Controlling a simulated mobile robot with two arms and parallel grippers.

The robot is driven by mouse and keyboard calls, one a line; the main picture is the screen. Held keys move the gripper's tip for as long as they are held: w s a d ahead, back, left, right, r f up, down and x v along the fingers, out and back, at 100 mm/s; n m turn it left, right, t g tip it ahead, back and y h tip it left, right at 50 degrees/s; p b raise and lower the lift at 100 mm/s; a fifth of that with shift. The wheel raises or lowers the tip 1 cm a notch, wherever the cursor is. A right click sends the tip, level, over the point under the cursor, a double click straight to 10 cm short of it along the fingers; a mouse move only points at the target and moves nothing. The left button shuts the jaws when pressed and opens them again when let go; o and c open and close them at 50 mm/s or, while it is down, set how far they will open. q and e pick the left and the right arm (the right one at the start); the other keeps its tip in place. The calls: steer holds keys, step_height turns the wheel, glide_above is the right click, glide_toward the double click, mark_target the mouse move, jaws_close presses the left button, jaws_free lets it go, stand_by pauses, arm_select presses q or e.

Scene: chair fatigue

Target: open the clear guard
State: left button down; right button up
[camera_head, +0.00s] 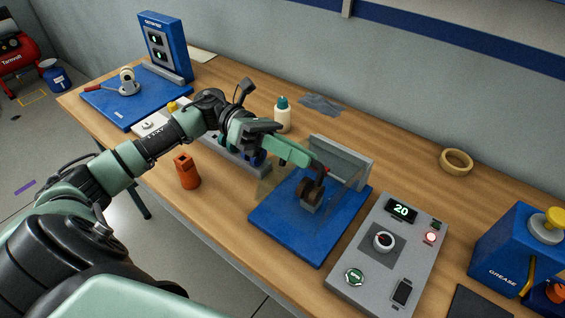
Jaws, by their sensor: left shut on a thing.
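The clear guard (272,179) is a see-through cover on a blue base plate (290,234) with a grey upright block at its back. A brown round part on a grey mount (311,196) stands within it. My left arm reaches in from the left, and my left gripper (322,169) is at the guard's upper right area, over the base. Its jaws are shut on the guard, though the contact is small and partly hidden. How far the guard is raised is hard to tell. My right gripper is not in view.
A grey control box (386,262) reading 20, with a lit red lamp, stands right of the base. A blue grease unit (507,250) is at far right. An orange bottle (187,172), a white bottle (283,118) and a tape ring (456,162) stand on the wooden bench.

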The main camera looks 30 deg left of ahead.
arm_select(q)
steer(key=w+r+n, duration=0.2)
steer(key=shift+r, duration=0.4)
steer(key=w+r+n, duration=0.2)
steer(key=w+n, duration=0.3)
steer(key=w, duration=0.2)
steer(key=w+d+r+n+p, duration=0.1)
steer(key=w+r+n, duration=0.2)
steer(key=w+n, duration=0.2)
steer(key=w, duration=0.3)
steer(key=shift+d+r, duration=0.15)
steer(key=shift+r, duration=0.15)
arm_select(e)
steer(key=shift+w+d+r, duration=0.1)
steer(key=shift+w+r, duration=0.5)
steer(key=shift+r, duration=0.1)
